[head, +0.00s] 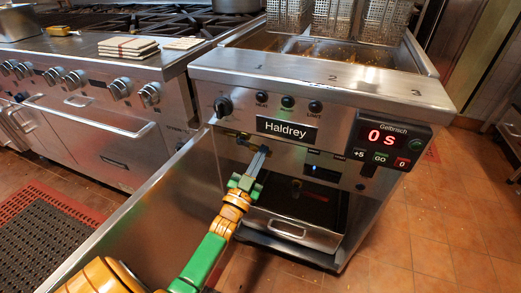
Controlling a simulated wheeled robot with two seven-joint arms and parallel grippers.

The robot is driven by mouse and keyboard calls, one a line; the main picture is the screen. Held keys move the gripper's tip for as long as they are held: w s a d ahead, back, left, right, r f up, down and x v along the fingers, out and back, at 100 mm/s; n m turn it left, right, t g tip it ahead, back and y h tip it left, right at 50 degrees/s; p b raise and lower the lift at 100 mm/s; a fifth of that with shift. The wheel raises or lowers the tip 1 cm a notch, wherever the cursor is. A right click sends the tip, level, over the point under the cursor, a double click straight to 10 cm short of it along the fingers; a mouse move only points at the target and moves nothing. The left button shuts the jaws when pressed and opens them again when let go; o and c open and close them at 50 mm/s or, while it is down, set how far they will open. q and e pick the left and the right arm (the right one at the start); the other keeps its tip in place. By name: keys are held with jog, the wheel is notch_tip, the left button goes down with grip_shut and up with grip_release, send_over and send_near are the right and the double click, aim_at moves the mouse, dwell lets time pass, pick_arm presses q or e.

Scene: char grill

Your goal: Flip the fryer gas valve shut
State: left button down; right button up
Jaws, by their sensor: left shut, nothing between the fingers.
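The fryer (285,85) stands in the middle of the head view, with a "Haldrey" plate on its steel front. My left gripper (263,152) is shut and empty, reaching up to the fryer front just below that plate. A small dark fitting (243,138) shows just left of its fingertips; I cannot tell whether they touch. Below, the fryer has a dark open bay (310,195) with a small part (297,184) inside. I cannot tell which part is the gas valve or how its handle stands. My right gripper is not in view.
A black knob (222,107) sits on the fryer's upper left. A timer panel (388,143) reading "0 s" juts out at right. Fry baskets (333,20) hang above. A range (90,110) stands at left. The tiled floor (420,240) at right is clear.

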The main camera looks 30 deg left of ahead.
pick_arm(q)
jog(key=f+m+h+b, duration=0.1)
jog(key=m, duration=0.1)
jog(key=a+f+m, duration=0.1)
jog(key=f+m, duration=0.1)
jog(key=a+f+m+h+b, duration=0.1)
jog(key=f+m, duration=0.1)
jog(key=shift+s+a+f+g+h+b, duration=0.15)
jog(key=shift+s+f+g+h+b, duration=0.05)
jog(key=shift+s+g+h+b, duration=0.1)
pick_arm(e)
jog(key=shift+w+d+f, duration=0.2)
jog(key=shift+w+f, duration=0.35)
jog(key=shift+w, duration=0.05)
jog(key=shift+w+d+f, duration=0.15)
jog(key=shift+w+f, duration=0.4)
pick_arm(q)
jog(key=shift+a, duration=0.1)
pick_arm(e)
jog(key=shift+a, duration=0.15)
